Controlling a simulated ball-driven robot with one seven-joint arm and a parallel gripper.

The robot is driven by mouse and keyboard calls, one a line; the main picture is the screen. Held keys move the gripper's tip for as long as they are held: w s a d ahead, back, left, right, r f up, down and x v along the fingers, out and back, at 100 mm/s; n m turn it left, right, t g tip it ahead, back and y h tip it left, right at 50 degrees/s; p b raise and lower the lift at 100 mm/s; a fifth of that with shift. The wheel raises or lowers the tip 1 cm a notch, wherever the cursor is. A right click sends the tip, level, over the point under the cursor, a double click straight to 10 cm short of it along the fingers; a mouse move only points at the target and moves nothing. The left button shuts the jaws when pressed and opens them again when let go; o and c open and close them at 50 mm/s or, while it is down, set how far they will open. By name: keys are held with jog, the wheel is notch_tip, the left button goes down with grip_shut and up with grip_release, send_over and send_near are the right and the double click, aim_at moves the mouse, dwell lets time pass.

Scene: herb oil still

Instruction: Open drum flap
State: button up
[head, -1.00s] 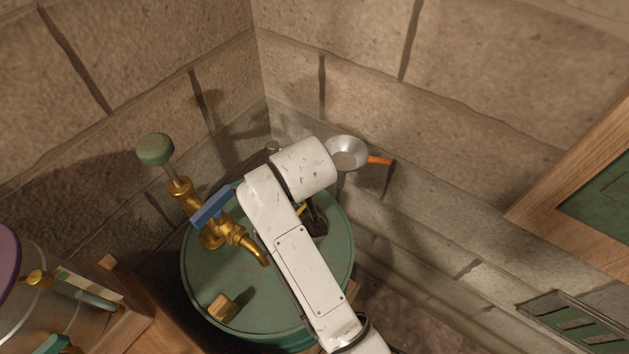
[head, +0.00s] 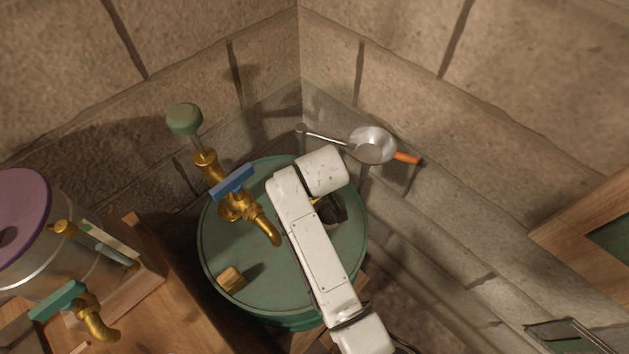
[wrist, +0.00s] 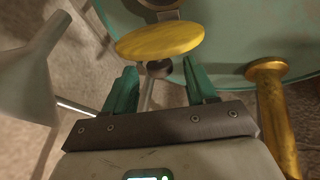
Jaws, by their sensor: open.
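The green drum (head: 220,255) stands in the corner, and my white arm crosses above its lid. A yellow round flap (wrist: 160,38) shows in the wrist view beside a dark bracket (wrist: 160,5) on the drum top. Only a yellow sliver of it shows in the head view, mostly hidden by my arm. My gripper (wrist: 160,85) is open and empty, its two green fingers just short of the flap's near edge. I cannot tell whether they touch it. A small wooden block (head: 230,279) sits on the lid's near left.
A brass tap (head: 238,205) with a blue lever rises over the drum, left of my arm. A metal pan with an orange handle (head: 406,158) is by the wall ledge. A metal vessel (head: 60,240) with a purple top stands on wood at left. Stone walls close the corner.

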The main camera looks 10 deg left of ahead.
jog(key=shift+w+f, duration=0.2)
jog(key=shift+f, duration=0.2)
jog(key=shift+a, duration=0.1)
grip_shut()
dwell(0.4)
